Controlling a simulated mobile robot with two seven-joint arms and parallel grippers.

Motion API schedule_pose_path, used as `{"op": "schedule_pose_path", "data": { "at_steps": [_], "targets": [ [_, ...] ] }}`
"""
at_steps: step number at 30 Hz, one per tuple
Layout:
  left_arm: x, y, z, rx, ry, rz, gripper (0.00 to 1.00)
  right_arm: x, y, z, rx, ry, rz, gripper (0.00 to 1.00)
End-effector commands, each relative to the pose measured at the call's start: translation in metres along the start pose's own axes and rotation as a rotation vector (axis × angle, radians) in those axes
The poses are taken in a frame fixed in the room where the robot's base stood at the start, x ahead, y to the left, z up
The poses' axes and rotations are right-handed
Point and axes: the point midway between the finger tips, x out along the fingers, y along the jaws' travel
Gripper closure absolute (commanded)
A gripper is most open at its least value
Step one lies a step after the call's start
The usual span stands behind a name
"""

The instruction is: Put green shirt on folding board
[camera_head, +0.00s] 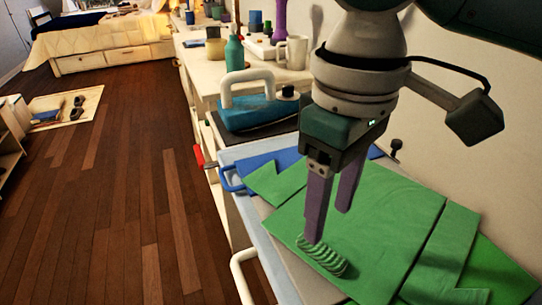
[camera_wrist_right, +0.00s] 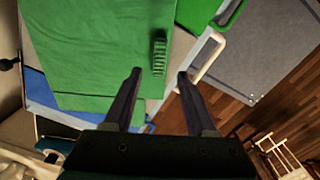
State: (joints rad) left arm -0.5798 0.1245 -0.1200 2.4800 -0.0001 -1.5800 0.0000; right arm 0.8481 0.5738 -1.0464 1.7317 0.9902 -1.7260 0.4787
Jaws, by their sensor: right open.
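The green shirt (camera_head: 375,215) lies spread flat in the lower right of the head view, over a light grey board (camera_head: 262,208) and a blue panel (camera_head: 260,163). A ribbed, bunched green strip (camera_head: 322,257) rises from its near edge. My right gripper (camera_head: 328,224) points down over the shirt, open, with its fingertips close to the strip. In the right wrist view the shirt (camera_wrist_right: 110,45) fills the upper left, and the strip (camera_wrist_right: 159,53) shows beyond and between the open fingers (camera_wrist_right: 160,73). Contact with the cloth cannot be told. My left gripper is out of view.
A white handle (camera_head: 241,272) sticks out at the board's near left. A teal iron (camera_head: 250,108), a teal bottle (camera_head: 234,53) and a white mug (camera_head: 295,51) stand on the counter behind. A wall runs along the right. Wooden floor (camera_head: 130,180) lies open on the left.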

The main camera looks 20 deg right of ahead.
Motion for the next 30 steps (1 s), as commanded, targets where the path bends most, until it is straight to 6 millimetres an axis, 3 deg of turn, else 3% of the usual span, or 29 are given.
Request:
{"op": "schedule_pose_path", "data": {
  "at_steps": [1,6,11,14,22,26,30],
  "targets": [
    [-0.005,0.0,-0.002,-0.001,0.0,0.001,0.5,-0.015,0.0,-0.001,-0.001,0.005,0.001,0.43],
    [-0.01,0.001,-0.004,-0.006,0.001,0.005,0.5,-0.044,0.0,-0.001,0.0,0.002,0.001,0.43],
    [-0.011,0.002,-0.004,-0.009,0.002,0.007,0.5,-0.055,-0.002,0.0,-0.005,0.003,-0.004,0.43],
    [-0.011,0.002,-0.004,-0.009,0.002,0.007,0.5,-0.046,-0.016,0.001,-0.035,0.026,-0.032,0.43],
    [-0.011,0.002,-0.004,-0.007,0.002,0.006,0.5,-0.004,-0.088,0.015,-0.073,0.253,-0.189,0.43],
    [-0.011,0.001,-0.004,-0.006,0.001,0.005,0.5,0.01,-0.091,0.037,0.027,0.344,-0.191,0.43],
    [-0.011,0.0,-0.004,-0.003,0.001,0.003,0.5,0.024,-0.071,0.076,0.165,0.368,-0.107,0.43]
  ]
}}
